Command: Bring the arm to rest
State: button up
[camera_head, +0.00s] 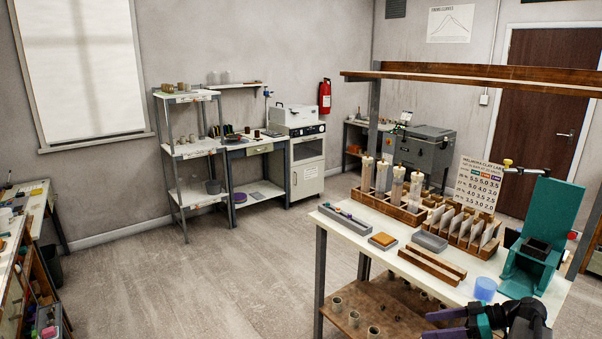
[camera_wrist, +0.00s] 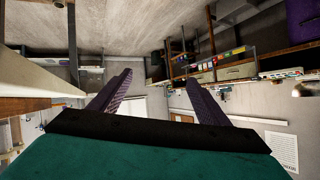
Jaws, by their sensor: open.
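My gripper (camera_head: 447,324) shows at the bottom right of the head view, at the near edge of the white-topped bench (camera_head: 360,222). Its two purple fingers point left, with the black and teal wrist behind them. In the wrist view my gripper (camera_wrist: 160,92) has its two purple fingers apart, with nothing between them. The wrist view is upside down and looks out across the room. The rest of my arm is cut off by the lower edge of the head view.
A translucent blue cup (camera_head: 485,289) and a teal stand (camera_head: 535,240) are close to my gripper on the bench. Wooden racks (camera_head: 432,266), a grey tray (camera_head: 430,241) and tall cylinders (camera_head: 397,187) stand farther back. The floor (camera_head: 220,265) left of the bench is clear.

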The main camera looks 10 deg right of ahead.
jog(key=s+a+f+g+b, duration=0.2)
jog(key=a+f+g, duration=0.3)
jog(key=a+f, duration=1.2)
jog(key=s+a+f+g+h+b, duration=0.1)
jog(key=s+a+f+g, duration=0.1)
jog(key=s+a+f, duration=0.3)
jog(key=s+a+f+g+b, duration=0.1)
jog(key=s+a+f, duration=0.2)
jog(key=a+f, duration=0.4)
jog(key=s+a+f+m+g+h+b, duration=0.2)
jog(key=s+a+f+g+h, duration=0.3)
jog(key=s+f, duration=0.85)
jog(key=s+d+f+m+t+h, duration=0.1)
jog(key=s+d+f+m+h, duration=0.3)
jog(key=s+d+m+h, duration=0.1)
jog(key=shift+s+d+m+t, duration=0.4)
jog(key=shift+s+d+m, duration=0.2)
jog(key=shift+s+m, duration=0.5)
jog(key=shift+w+r, duration=0.1)
jog(key=shift+w, duration=0.1)
